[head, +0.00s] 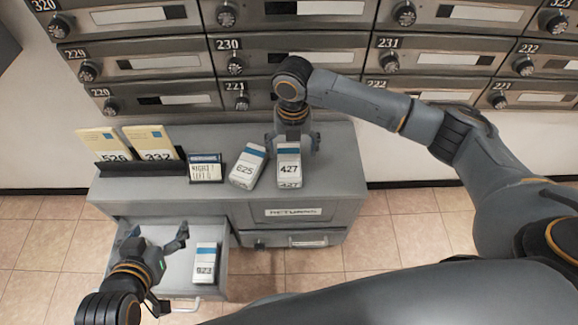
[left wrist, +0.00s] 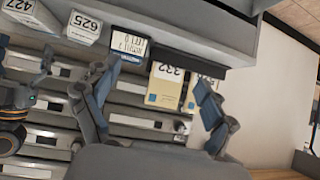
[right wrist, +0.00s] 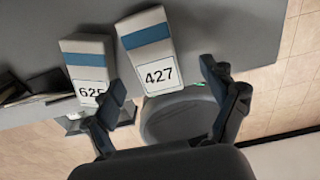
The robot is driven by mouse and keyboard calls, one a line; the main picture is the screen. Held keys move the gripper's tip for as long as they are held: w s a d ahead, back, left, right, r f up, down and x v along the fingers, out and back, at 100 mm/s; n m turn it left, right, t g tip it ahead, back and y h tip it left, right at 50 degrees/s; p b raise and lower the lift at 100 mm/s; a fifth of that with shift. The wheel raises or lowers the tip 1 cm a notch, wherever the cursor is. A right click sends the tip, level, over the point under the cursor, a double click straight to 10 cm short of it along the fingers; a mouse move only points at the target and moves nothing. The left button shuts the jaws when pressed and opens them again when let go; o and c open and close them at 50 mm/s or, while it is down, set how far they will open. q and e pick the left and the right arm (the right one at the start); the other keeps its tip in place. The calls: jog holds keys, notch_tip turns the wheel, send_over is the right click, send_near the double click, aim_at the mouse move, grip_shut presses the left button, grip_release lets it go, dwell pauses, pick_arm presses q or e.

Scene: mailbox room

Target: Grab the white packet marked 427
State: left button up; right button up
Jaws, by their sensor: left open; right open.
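The white packet marked 427 (head: 289,160), with a blue stripe, stands on the grey cabinet top. It also shows in the right wrist view (right wrist: 149,45) and at the corner of the left wrist view (left wrist: 20,12). My right gripper (head: 291,142) is open at the packet's far side. In the right wrist view its fingertips (right wrist: 163,80) are spread to either side of the packet's near end, with no clear grip. My left gripper (head: 157,237) is open and empty above the open drawer at lower left.
A similar packet marked 625 (head: 247,167) stands close left of 427. A third packet (head: 206,260) lies in the open drawer (head: 180,285). A black holder (head: 140,168) with yellow envelopes and a small sign (head: 206,168) stand further left. Mailboxes (head: 300,50) line the wall behind.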

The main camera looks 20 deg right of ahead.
aim_at(289, 161)
jog(key=shift+f, duration=0.55)
jog(key=f, duration=0.1)
jog(key=f+b, duration=0.1)
jog(key=f, duration=0.1)
jog(key=f+b, duration=0.1)
jog(key=shift+w+a+f, duration=0.3)
jog(key=shift+f, duration=0.1)
pick_arm(q)
jog(key=w+d+r+t+h, duration=0.2)
jog(key=w+r+t, duration=0.3)
jog(key=r, duration=0.6)
jog(key=shift+d+t, duration=0.5)
jog(key=shift+t, duration=0.7)
pick_arm(e)
jog(key=c, duration=1.3)
